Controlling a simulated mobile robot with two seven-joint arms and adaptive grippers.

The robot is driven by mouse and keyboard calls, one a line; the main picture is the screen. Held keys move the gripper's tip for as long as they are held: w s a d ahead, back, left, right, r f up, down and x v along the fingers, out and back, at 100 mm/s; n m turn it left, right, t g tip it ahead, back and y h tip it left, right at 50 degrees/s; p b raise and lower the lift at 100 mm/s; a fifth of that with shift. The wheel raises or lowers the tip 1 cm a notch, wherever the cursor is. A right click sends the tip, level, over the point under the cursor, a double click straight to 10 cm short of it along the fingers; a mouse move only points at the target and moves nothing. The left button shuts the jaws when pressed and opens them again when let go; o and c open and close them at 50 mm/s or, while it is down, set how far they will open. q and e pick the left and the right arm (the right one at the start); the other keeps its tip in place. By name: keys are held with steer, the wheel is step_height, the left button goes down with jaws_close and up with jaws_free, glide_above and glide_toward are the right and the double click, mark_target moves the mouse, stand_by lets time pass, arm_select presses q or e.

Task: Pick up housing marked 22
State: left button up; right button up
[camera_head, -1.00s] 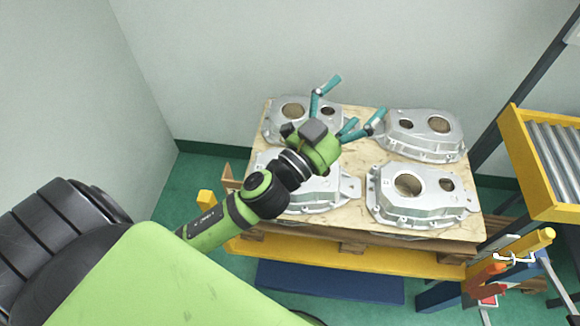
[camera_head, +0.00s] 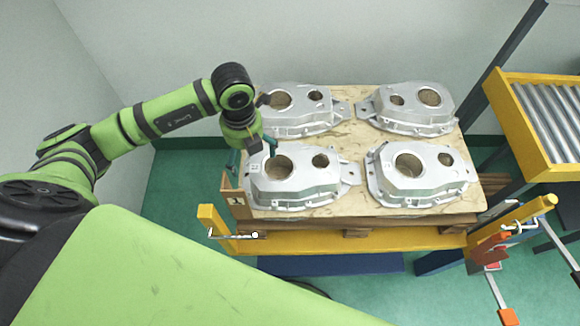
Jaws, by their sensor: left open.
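Four similar silver cast housings, each with one large and one small round hole, lie on a wooden board: near left (camera_head: 300,188), near right (camera_head: 425,187), far left (camera_head: 310,118) and far right (camera_head: 420,117). A small mark shows on the near left housing beside its large hole; the marks are too small to read surely, so I cannot tell which is 22. My left gripper (camera_head: 252,163) points down, open and empty, at the near left housing's left end. One teal finger is by its outer left side, the other over its top near the large hole. Contact cannot be told. My right gripper is out of view.
The board (camera_head: 355,145) rests on a pallet over a yellow frame (camera_head: 380,240) with upright corner posts (camera_head: 215,225). A yellow-framed roller conveyor (camera_head: 545,125) stands at the right beside a dark post. Walls close off the left and back.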

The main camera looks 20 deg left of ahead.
mark_target(251, 165)
arm_select(q)
steer(key=shift+s+f+p, duration=0.1)
steer(key=shift+f+p, duration=0.35)
steer(key=shift+f, duration=0.35)
steer(key=f, duration=0.1)
steer(key=f+p, duration=0.1)
steer(key=f, duration=0.2)
steer(key=shift+a+f+p, duration=0.25)
steer(key=shift+f+p, duration=0.05)
steer(key=shift+p, duration=0.1)
steer(key=shift+f, duration=0.2)
steer(key=c, duration=1.8)
steer(key=shift+w+d+r, duration=0.1)
steer(key=shift+w+r, duration=0.05)
steer(key=shift+w, duration=0.05)
steer(key=shift+c, duration=0.2)
